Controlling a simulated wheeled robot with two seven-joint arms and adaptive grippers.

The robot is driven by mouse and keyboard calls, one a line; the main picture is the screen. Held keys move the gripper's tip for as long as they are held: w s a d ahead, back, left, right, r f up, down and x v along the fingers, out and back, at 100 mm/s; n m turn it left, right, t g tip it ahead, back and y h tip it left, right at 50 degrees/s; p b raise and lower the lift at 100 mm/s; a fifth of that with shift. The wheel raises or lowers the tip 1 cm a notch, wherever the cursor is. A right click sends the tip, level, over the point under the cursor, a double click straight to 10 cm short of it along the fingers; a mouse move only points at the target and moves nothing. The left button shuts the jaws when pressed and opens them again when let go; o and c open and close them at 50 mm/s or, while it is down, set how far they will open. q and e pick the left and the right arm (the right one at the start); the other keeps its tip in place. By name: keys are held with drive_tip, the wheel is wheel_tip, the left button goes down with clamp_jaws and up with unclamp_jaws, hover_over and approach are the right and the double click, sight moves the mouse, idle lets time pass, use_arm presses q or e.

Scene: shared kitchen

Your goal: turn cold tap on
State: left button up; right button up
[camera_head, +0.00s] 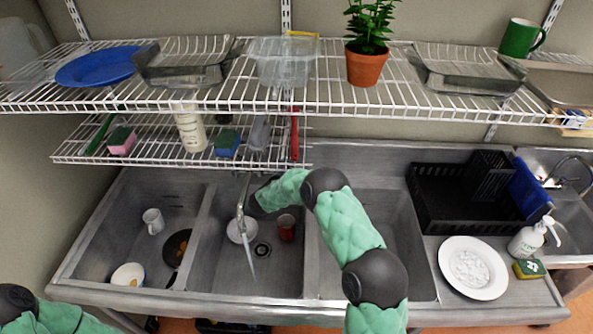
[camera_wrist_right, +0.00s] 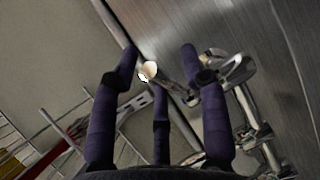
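The chrome tap (camera_head: 241,208) stands at the back of the middle sink basin (camera_head: 210,270), its spout reaching forward. A pale streak (camera_head: 250,262) like running water drops from the spout end. In the right wrist view, chrome tap parts (camera_wrist_right: 232,68) lie at the right, close beside one finger; I cannot tell which part is the cold handle. My right gripper (camera_wrist_right: 162,60) has its dark fingers spread, with nothing clearly held between them. In the head view it is mostly hidden behind my right arm, just right of the tap. My left gripper is out of view.
A white bowl (camera_head: 238,232) and red cup (camera_head: 286,227) sit in the middle basin. The left basin holds a mug (camera_head: 153,220), pan (camera_head: 178,247) and bowl (camera_head: 128,275). A wire shelf (camera_head: 150,155) hangs above the tap. A black rack (camera_head: 440,205) stands right.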

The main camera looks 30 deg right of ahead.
use_arm(q)
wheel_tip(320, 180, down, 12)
drive_tip(key=b, duration=1.2)
use_arm(e)
drive_tip(key=w+d+n+t+y, duration=0.3)
drive_tip(key=d+n+t+y, duration=0.2)
drive_tip(key=n+t+y, duration=0.2)
drive_tip(key=n+y, duration=0.2)
drive_tip(key=y, duration=0.1)
drive_tip(key=shift+w+n+y, duration=0.2)
drive_tip(key=shift+n+y, duration=0.2)
